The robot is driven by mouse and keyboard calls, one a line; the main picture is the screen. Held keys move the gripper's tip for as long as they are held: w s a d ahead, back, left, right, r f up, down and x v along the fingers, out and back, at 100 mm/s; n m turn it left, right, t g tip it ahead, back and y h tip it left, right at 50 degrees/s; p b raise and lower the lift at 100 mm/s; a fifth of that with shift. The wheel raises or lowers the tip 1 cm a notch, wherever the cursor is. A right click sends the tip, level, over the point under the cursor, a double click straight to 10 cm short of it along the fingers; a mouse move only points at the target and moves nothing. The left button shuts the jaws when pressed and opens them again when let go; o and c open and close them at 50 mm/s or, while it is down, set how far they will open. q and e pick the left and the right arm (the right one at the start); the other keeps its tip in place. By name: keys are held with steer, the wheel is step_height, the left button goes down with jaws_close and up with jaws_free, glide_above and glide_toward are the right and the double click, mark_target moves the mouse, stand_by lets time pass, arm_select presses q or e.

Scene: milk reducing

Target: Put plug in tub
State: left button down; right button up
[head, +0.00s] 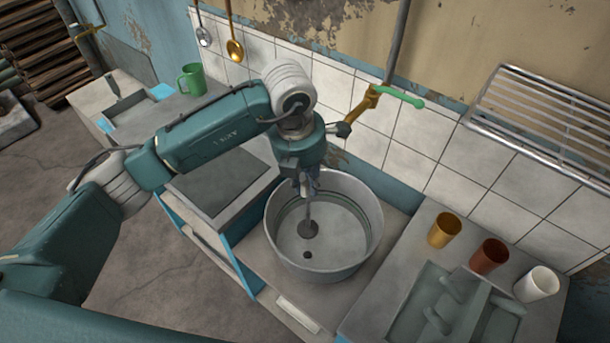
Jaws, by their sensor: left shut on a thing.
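A round grey metal tub (372,215) stands on the counter under the wall tap. My left gripper (309,190) reaches down over the tub, shut on the plug. The plug (308,230) is a dark grey disc on a thin upright stem, and it hangs inside the tub. A small dark drain hole (307,255) shows in the tub floor, just below the disc in the picture. I cannot tell how high the disc is above the floor. My right gripper is not in view.
A brass tap with a green handle (400,96) is on the tiled wall behind the tub. Yellow (444,230), brown (488,257) and white (537,284) cups stand on the right counter. A green mug (191,79) is at the back left. A wire rack (545,120) hangs upper right.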

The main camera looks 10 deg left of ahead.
arm_select(q)
steer(key=b, duration=0.3)
glide_above(306, 226)
step_height(306, 226, down, 7)
steer(key=f+b, duration=0.2)
steer(key=f, duration=0.1)
steer(key=f+b, duration=0.6)
steer(key=shift+w, duration=0.35)
steer(key=shift+f+b, duration=0.55)
steer(key=shift+b, duration=0.6)
stand_by(1.5)
stand_by(0.3)
steer(key=c, duration=1.5)
jaws_free()
steer(key=shift+o, duration=0.2)
steer(key=o, duration=0.6)
